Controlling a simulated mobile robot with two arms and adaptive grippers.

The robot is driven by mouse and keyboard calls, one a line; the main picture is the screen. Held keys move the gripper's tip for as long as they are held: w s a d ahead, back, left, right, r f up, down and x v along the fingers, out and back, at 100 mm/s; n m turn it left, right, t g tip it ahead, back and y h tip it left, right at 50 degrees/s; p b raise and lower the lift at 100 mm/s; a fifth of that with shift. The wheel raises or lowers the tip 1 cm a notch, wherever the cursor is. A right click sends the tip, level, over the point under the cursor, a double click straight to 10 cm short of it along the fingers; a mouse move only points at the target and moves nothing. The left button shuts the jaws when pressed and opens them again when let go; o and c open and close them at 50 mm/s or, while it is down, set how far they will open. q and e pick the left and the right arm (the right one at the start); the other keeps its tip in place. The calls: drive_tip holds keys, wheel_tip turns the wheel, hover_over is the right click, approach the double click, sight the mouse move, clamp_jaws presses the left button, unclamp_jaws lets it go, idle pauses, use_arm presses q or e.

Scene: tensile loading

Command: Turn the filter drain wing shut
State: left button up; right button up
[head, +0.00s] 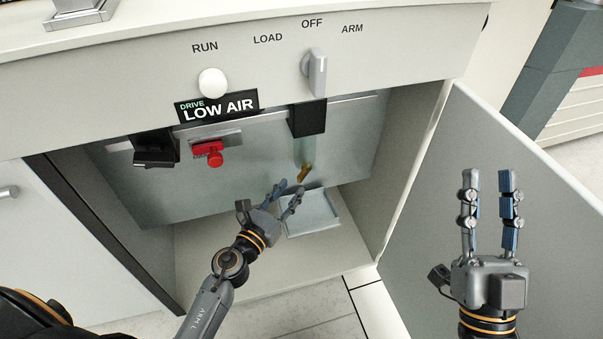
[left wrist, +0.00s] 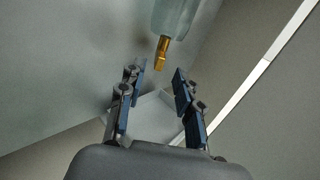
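The filter drain wing (head: 305,172) is a small brass-coloured piece under the clear filter bowl (head: 304,150), inside the open cabinet. In the left wrist view the brass wing (left wrist: 161,55) hangs below the pale bowl (left wrist: 175,18), just beyond my fingertips. My left gripper (head: 290,190) is open and empty, a little below the wing and apart from it. It also shows open in the left wrist view (left wrist: 158,82). My right gripper (head: 490,185) is open and empty, pointing up in front of the cabinet door.
A shallow tray (head: 326,221) lies on the cabinet floor below the filter. A red knob (head: 210,152) and a black device (head: 154,150) are on the back panel. The open door (head: 420,230) stands at right. A selector knob (head: 315,75) and LOW AIR sign (head: 217,106) are above.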

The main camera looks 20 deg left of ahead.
sight(299, 180)
use_arm(q)
drive_tip(key=x, duration=0.6)
drive_tip(key=shift+w, duration=0.2)
clamp_jaws()
